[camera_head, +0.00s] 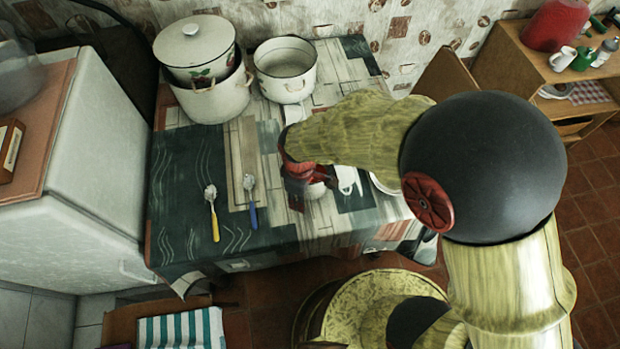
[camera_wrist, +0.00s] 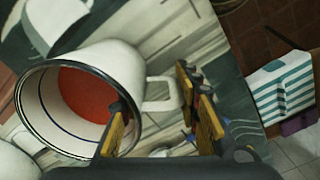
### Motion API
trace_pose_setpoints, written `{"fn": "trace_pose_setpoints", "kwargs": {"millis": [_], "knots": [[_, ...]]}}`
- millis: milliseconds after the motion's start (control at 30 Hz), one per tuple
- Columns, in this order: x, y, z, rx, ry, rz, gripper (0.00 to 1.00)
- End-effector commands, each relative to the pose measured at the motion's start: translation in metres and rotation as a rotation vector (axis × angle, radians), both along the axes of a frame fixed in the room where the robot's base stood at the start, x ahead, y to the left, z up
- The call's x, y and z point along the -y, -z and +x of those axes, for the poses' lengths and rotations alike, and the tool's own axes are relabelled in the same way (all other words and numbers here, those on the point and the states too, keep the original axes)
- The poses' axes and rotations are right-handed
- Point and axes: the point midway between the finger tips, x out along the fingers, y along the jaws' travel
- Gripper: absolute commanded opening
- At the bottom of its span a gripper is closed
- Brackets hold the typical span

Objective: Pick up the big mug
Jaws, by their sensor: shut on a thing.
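The big mug (camera_wrist: 95,60) is white enamel with a dark rim, a white handle and a red inside bottom. It fills the left of the wrist view, its mouth turned toward the camera. My gripper (camera_wrist: 158,112) is shut on it at the wall and handle side; one fingertip lies at the rim and the other fingers are beside the handle. In the head view my gripper (camera_head: 302,180) is over the table's right part and covers most of the mug (camera_head: 315,190). Whether the mug touches the table cannot be told.
Another white cup (camera_head: 348,181) stands close to the right. Two spoons (camera_head: 212,213) (camera_head: 250,202) lie left of my gripper. A lidded pot (camera_head: 213,98) and an open pot (camera_head: 285,88) stand at the back.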

Motion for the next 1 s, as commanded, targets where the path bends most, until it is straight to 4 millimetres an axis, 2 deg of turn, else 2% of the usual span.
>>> {"fn": "trace_pose_setpoints", "kwargs": {"millis": [167,1000], "knots": [[0.0003,0.0005,-0.0007,-0.001,0.0,-0.001,0.0],[-0.0001,-0.0021,-0.0003,-0.001,0.0,0.0,0.0]]}}
